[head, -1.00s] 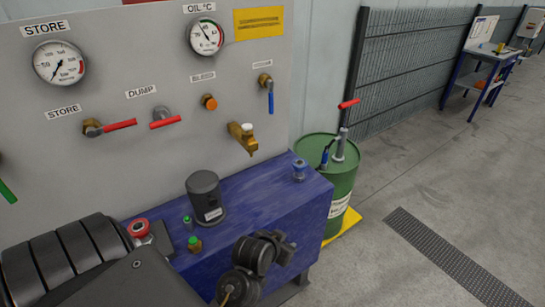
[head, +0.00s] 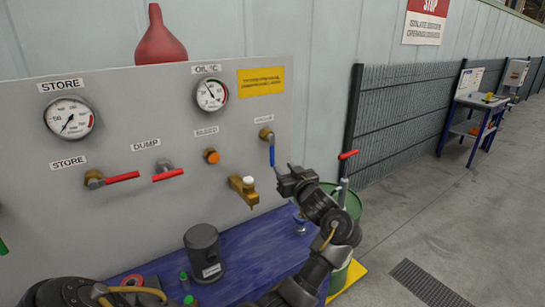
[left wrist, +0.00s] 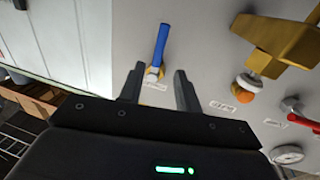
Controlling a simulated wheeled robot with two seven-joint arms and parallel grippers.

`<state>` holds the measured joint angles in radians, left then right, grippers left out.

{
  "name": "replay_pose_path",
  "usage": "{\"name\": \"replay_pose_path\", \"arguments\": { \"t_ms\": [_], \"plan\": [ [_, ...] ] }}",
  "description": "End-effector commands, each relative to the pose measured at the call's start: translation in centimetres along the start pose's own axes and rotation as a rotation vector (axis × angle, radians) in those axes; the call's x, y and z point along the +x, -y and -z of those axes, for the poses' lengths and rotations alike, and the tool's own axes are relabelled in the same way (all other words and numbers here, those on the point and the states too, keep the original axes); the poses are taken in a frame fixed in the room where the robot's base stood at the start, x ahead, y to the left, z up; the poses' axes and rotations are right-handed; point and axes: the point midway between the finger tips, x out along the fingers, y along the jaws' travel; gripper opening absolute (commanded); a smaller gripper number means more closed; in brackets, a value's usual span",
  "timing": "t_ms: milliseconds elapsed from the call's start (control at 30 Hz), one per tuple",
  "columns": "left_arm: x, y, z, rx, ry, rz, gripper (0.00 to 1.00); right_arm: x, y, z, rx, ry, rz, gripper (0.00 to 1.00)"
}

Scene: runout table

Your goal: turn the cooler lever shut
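The blue cooler lever (head: 272,153) hangs almost straight down from its brass valve at the right of the grey panel. The small label above it is too blurred to read. My left gripper (head: 283,178) is in front of the panel, just below and to the right of the lever in the head view. In the left wrist view its two fingers (left wrist: 159,72) are spread apart and empty. The blue lever (left wrist: 162,44) shows beyond them, with its pivot seen between the fingertips; I cannot tell whether they touch. My right gripper is not in view.
A brass tap (head: 243,190) juts out left of the lever, beside red-handled valves (head: 122,177). A blue bench (head: 245,245) with a dark canister (head: 204,252) is below. A green drum (head: 354,204) with a red-handled pump (head: 348,155) stands to the right, partly behind my arm.

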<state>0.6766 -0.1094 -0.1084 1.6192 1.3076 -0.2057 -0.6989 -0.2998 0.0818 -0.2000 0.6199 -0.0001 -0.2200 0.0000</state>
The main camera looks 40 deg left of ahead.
Motion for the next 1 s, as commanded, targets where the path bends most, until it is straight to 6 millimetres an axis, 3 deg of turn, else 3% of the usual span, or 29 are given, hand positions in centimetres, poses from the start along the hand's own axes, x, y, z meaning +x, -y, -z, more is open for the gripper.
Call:
{"name": "replay_pose_path", "arguments": {
  "t_ms": [167,600,1000],
  "plan": [
    [1.8,0.0,0.2,0.003,-0.001,0.0,0.34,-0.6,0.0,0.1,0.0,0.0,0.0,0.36],
    [9.3,0.0,0.1,0.001,0.001,-0.001,0.34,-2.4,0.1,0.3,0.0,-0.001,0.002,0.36],
    [10.7,0.0,-0.1,-0.002,0.003,-0.003,0.34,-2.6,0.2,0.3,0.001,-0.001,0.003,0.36]
  ]
}}
